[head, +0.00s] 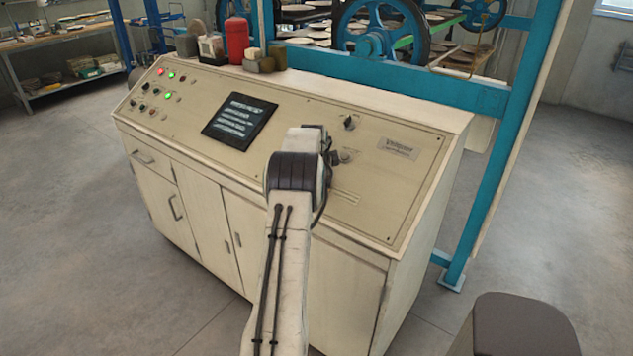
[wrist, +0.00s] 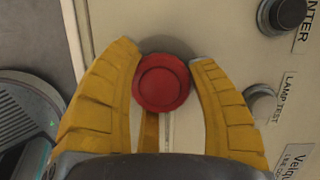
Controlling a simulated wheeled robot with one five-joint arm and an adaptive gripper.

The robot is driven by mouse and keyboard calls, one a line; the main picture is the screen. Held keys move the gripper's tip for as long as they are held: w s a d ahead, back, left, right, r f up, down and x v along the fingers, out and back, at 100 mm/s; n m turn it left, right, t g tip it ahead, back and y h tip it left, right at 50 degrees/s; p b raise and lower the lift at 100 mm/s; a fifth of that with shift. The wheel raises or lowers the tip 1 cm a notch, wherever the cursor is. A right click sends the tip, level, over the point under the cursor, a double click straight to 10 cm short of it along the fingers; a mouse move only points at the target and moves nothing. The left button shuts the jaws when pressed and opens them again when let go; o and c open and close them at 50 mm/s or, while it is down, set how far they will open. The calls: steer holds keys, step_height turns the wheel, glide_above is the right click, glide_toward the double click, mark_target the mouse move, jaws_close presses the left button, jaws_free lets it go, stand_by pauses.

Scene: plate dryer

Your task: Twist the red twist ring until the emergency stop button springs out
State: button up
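The round red twist ring of the emergency stop button (wrist: 161,82) shows in the wrist view, over a dark grey round backing on the cream panel. My gripper (wrist: 166,62) has one yellow finger on each side of it. The inner edges of the fingers lie very close to the red rim, and I cannot tell whether they touch it. In the head view my arm reaches over the right half of the console, and its end hides the red button and the fingers.
The cream console (head: 235,190) has a dark screen (head: 239,121) and small lit buttons at its left. Black knob (wrist: 286,13) and grey lamp test button (wrist: 261,102) sit right of my gripper. A red cylinder (head: 237,40) stands on the console top. A blue frame (head: 400,75) rises behind.

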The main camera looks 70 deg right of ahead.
steer(key=o, duration=0.4)
steer(key=shift+o, duration=0.2)
steer(key=v, duration=1.2)
stand_by(0.9)
